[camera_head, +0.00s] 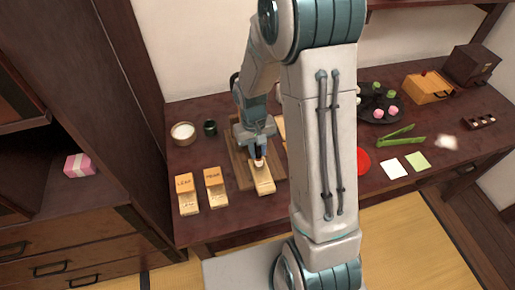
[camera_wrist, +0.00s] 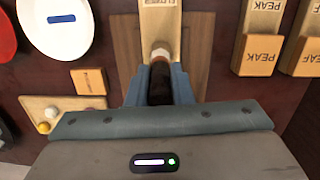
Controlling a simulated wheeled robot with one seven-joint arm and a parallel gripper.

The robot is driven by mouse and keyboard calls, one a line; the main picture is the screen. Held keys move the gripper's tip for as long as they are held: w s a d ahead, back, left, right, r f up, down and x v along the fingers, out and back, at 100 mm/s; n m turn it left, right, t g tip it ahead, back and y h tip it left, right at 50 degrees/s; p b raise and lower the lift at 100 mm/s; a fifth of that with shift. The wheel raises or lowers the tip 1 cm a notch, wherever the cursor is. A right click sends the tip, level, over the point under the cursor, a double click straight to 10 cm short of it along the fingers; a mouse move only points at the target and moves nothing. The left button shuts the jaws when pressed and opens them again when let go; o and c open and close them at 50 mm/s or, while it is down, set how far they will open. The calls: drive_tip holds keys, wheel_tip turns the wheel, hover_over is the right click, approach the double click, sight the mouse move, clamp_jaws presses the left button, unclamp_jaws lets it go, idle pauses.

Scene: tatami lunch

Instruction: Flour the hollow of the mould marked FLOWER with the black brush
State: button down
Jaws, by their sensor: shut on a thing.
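My gripper (camera_head: 257,152) is above the wooden board (camera_head: 241,172) on the table. In the wrist view my gripper (camera_wrist: 159,85) is shut on the black brush (camera_wrist: 160,88). The brush's pale bristle tip (camera_wrist: 160,54) points at the light wooden mould (camera_head: 265,186). The mould (camera_wrist: 160,25) lies on the board, with partly cut-off lettering at the top of the wrist view. The tip is over or against the mould; I cannot tell whether it touches. The brush and gripper hide the mould's hollow.
Moulds marked LEAF (camera_head: 185,182) and PEAK (camera_head: 213,176) stand left of the board. A red disc (camera_head: 362,161) and green tongs (camera_head: 400,138) lie to the right.

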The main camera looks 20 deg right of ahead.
drive_tip(key=shift+f+b, duration=0.95)
drive_tip(key=shift+f, duration=0.25)
idle(0.4)
drive_tip(key=shift+d+r, duration=0.1)
drive_tip(key=shift+d, duration=0.1)
drive_tip(key=shift+a, duration=0.15)
drive_tip(key=shift+a, duration=0.25)
drive_tip(key=shift+w+d, duration=0.2)
idle(0.3)
drive_tip(key=shift+s, duration=0.4)
drive_tip(key=shift+w+d, duration=0.2)
drive_tip(key=shift+a, duration=0.4)
drive_tip(key=shift+w+d, duration=0.2)
idle(0.4)
